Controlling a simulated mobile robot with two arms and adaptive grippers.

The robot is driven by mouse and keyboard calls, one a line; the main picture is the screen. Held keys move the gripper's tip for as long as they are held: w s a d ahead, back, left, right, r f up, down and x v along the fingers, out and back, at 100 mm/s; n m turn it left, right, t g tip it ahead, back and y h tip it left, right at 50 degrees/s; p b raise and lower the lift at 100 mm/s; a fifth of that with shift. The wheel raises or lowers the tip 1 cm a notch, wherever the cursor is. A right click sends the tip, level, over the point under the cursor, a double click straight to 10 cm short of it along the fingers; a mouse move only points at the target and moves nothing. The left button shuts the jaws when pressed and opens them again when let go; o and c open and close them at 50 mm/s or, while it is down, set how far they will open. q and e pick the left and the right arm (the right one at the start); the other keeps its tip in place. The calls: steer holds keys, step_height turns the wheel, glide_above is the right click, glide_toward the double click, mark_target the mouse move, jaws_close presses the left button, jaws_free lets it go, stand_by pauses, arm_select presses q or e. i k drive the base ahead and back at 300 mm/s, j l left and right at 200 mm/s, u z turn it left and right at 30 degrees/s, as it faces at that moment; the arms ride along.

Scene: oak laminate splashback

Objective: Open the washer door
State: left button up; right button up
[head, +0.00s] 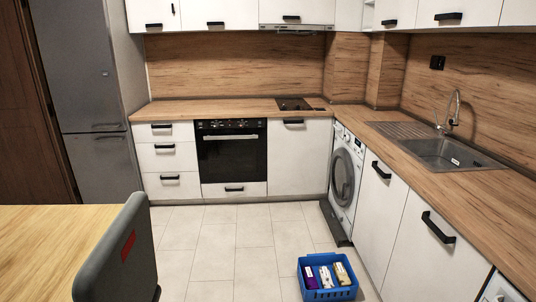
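The white washer (337,208) stands under the worktop on the right side, near the inner corner of the kitchen. Its round grey-rimmed door (343,178) faces left into the room and looks shut, lying flush with the front. A control panel with a dial sits above the door. The door's handle is too small to make out. Neither of my grippers shows in the head view.
A blue crate (328,279) with several packages stands on the tiled floor before the right cabinets. A wooden table (50,236) and a grey chair (116,252) fill the lower left. Floor tiles (230,240) between are clear.

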mark_target(342, 172)
steer(key=i, duration=1.75)
